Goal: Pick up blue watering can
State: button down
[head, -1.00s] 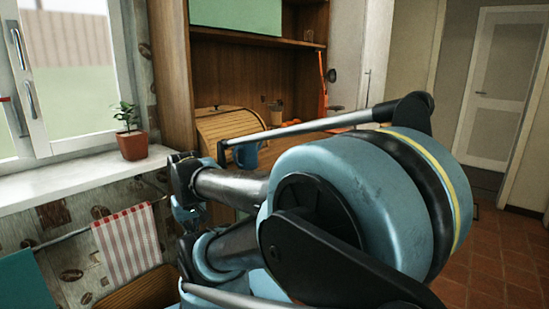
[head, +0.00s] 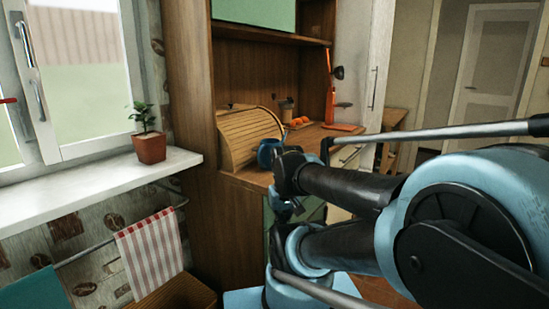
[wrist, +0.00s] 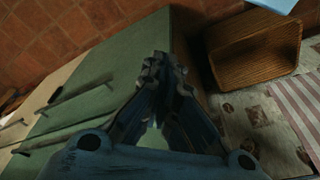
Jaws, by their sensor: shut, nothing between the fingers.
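A blue can-like vessel (head: 268,152), which looks like the watering can, stands on the wooden cabinet's counter in front of the roll-top bread box. My gripper (wrist: 163,62) is shut and empty in the wrist view. It points down past the green cabinet front, and the can is not in that view. In the head view my arm's end is just right of the can and lower, in front of the counter edge.
The bread box (head: 248,137), oranges (head: 298,121) and an orange-red object (head: 330,105) are on the counter (head: 250,178). A potted plant (head: 150,147) stands on the windowsill. A striped towel (head: 152,250) hangs below it.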

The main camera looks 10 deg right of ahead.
aim_at(266, 145)
jog(key=k, duration=1.2)
jog(key=z, duration=0.45)
jog(key=i, duration=0.7)
jog(key=u, duration=0.1)
